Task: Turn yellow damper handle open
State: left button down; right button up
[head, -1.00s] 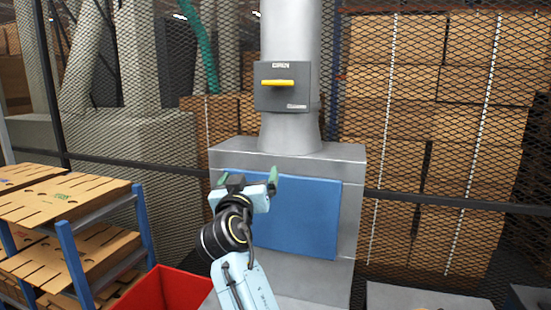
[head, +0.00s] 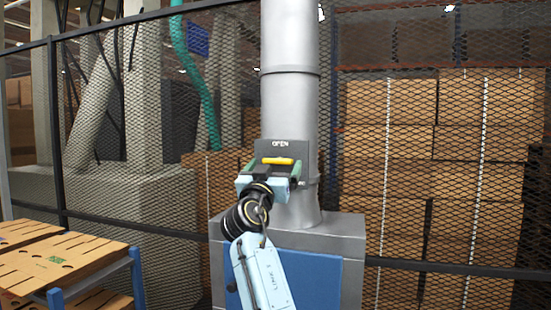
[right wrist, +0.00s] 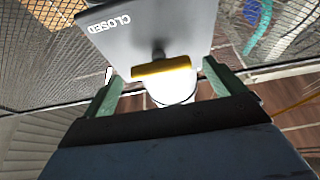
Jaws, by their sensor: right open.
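The yellow damper handle (head: 278,161) lies level across the front of a dark grey panel (head: 286,147) on the grey duct. The word OPEN shows above it in the head view. In the right wrist view the handle (right wrist: 160,67) and the panel (right wrist: 150,25) show close up, with the word CLOSED at the panel's left. My right gripper (head: 272,168) is open in front of the handle. In the right wrist view the handle appears between the two green fingers of the gripper (right wrist: 166,84), with a gap on each side. My left gripper is not in view.
The grey duct (head: 291,105) rises from a grey machine with a blue front (head: 318,280). A wire mesh fence (head: 150,218) runs behind, with stacked cartons (head: 475,160) beyond it. A rack with cardboard sheets (head: 60,262) stands at the lower left.

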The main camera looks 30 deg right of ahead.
jog(key=shift+x, duration=0.85)
jog(key=shift+c, duration=0.3)
jog(key=c, duration=0.9)
